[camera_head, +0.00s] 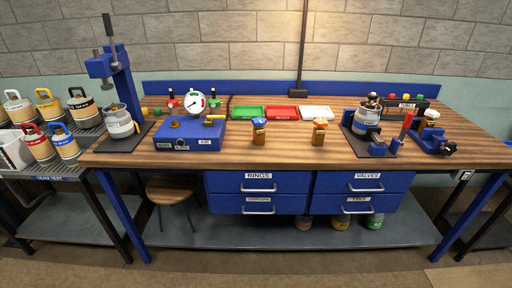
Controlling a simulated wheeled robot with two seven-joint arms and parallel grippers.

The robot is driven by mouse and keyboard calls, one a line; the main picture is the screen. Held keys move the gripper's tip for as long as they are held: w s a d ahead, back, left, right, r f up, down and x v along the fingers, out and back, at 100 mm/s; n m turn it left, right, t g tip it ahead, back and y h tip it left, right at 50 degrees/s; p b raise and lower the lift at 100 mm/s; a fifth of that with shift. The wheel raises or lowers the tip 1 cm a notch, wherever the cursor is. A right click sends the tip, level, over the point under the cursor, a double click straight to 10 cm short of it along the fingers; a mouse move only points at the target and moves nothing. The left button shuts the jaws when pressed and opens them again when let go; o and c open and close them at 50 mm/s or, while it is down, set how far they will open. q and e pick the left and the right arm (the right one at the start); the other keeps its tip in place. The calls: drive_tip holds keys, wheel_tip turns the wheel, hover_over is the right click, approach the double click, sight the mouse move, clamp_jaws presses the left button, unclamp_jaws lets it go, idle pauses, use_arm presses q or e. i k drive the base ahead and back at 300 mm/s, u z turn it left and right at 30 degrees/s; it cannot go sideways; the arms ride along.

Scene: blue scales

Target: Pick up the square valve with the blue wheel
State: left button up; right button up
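A small brass-coloured valve with a blue wheel on top (259,132) stands upright on the wooden workbench (285,155), near the middle. Whether its body is square is too small to tell. A similar valve with an orange-yellow top (319,132) stands upright to its right, apart from it. Neither of my grippers shows in the head view.
A blue box with a gauge (190,133) stands left of the valves. A blue clamp stand with a grey cylinder (367,120) stands right. The bench front around the valves is clear.

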sight(258, 132)
drive_tip(key=k, duration=0.9)
drive_tip(key=z, duration=0.65)
drive_tip(key=i, duration=0.65)
drive_tip(key=z, duration=0.9)
drive_tip(key=i, duration=1.7)
drive_tip(key=u, duration=0.85)
